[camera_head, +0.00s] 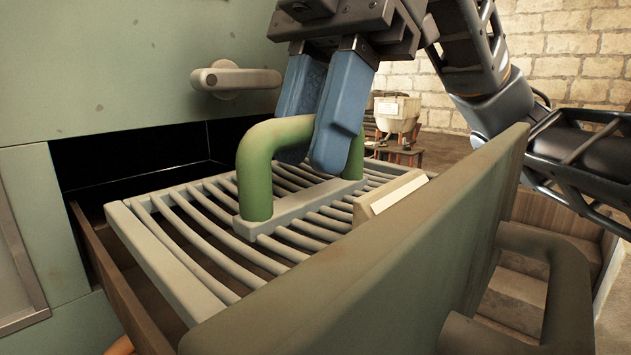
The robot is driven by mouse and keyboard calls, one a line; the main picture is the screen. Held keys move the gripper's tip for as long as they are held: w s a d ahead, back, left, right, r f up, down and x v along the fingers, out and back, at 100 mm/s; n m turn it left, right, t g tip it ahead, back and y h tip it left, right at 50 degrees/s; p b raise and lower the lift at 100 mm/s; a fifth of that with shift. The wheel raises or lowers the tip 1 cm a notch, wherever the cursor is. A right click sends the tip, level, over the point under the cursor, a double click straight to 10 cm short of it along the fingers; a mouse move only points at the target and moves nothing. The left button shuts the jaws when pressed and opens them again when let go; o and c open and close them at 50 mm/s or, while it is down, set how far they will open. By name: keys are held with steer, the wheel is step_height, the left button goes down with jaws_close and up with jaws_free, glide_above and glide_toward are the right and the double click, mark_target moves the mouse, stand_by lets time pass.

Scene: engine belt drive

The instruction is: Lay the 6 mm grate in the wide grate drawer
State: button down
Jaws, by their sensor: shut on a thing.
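The pale grey slatted grate (190,238) has a green arched handle (256,172) on a flat bar across its middle. My gripper (316,150), with blue fingers, is shut on the top of this handle. The grate lies roughly level within the outline of the pulled-out drawer (112,285), near the height of its rim. I cannot tell whether it touches the drawer's supports. The drawer's thick green front (370,265) hides the grate's near right edge. A cream wedge-shaped block (390,195) sits at the grate's right side, by the drawer front; any marking on it is unreadable.
The green machine body (130,70) with a knob handle (235,79) stands behind the drawer, close to my gripper's left. The drawer opening is dark. A large handle (545,285) juts from the drawer front. A white container on a stand (397,112) is farther back.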

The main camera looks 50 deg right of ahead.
mark_target(314, 193)
step_height(314, 193, down, 4)
steer(key=b, duration=0.2)
steer(key=shift+f+b, duration=0.2)
steer(key=shift+b, duration=0.1)
steer(key=shift+r, duration=0.1)
steer(key=c, duration=0.9)
jaws_free()
steer(key=b+v, duration=0.1)
steer(key=v, duration=1.1)
